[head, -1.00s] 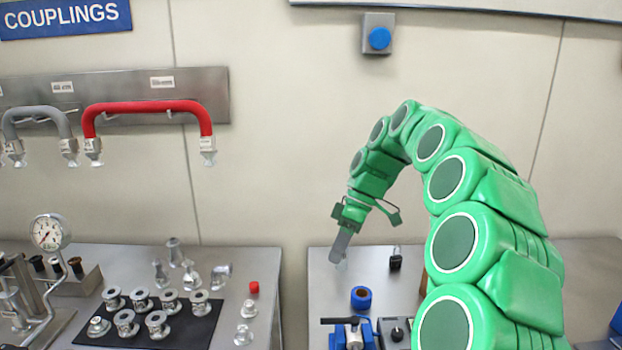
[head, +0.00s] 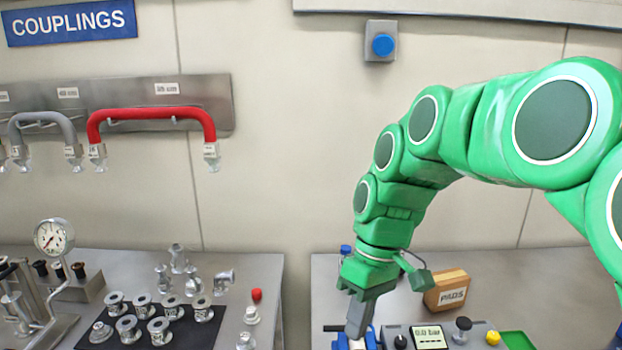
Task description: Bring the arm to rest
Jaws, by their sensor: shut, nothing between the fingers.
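My gripper (head: 357,322) is at the end of my green arm, pointing down over the right-hand bench. Its grey fingers are together with nothing visible between them. The fingertips are in front of or just above a blue device (head: 342,342) at the bottom edge of the view; I cannot tell whether they touch it. The arm is bent and reaches in from the right side of the picture.
A box with a 0.0 bar display (head: 430,337), a PADS box (head: 448,290) and a green tray (head: 517,340) are on the right bench (head: 550,275). The left bench holds metal fittings on a black mat (head: 180,333) and a gauge (head: 54,237). Red (head: 150,113) and grey hoses hang on the wall.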

